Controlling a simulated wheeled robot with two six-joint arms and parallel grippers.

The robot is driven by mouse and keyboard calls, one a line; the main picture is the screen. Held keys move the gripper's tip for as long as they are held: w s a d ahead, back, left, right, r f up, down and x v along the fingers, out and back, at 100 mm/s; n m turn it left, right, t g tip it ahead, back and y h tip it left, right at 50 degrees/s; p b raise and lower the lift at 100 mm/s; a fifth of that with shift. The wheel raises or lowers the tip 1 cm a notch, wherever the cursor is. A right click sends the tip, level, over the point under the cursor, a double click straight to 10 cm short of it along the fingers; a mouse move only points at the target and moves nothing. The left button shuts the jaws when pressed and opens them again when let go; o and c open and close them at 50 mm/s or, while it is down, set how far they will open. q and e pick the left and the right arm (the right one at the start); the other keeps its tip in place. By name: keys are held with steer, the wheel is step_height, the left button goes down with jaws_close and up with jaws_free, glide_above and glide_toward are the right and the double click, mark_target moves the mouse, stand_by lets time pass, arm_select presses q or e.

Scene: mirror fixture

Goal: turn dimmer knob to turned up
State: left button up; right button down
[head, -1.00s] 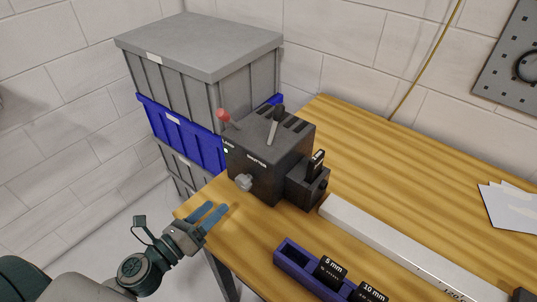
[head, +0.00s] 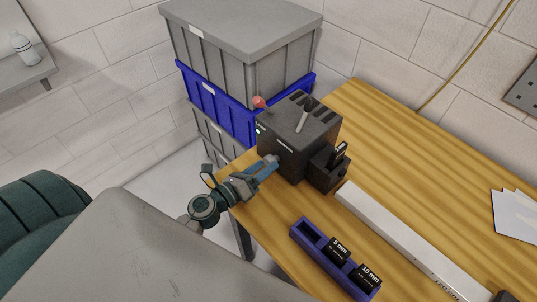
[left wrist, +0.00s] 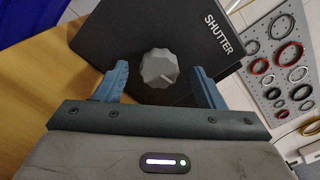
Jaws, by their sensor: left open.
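The dimmer knob is a grey ribbed knob (left wrist: 159,68) with a light pointer mark, on the front face of a black box (head: 287,152). In the left wrist view the box (left wrist: 140,28) carries the word SHUTTER. My left gripper (head: 272,163) is open at the box's front. In the left wrist view its blue fingers (left wrist: 160,82) stand on either side of the knob, with a gap on both sides. In the head view the gripper hides the knob. My right gripper is not in view.
A red-tipped lever (head: 259,102) and a grey lever (head: 304,118) stand on the box. A blue holder (head: 303,234) with labelled blocks and a white bar (head: 400,238) lie on the wooden table (head: 410,150). Stacked crates (head: 250,60) stand behind. A pegboard (left wrist: 285,60) hangs on the wall.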

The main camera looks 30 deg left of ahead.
arm_select(q)
steer(key=shift+p+x, duration=0.3)
steer(key=shift+x, duration=0.95)
steer(key=c, duration=1)
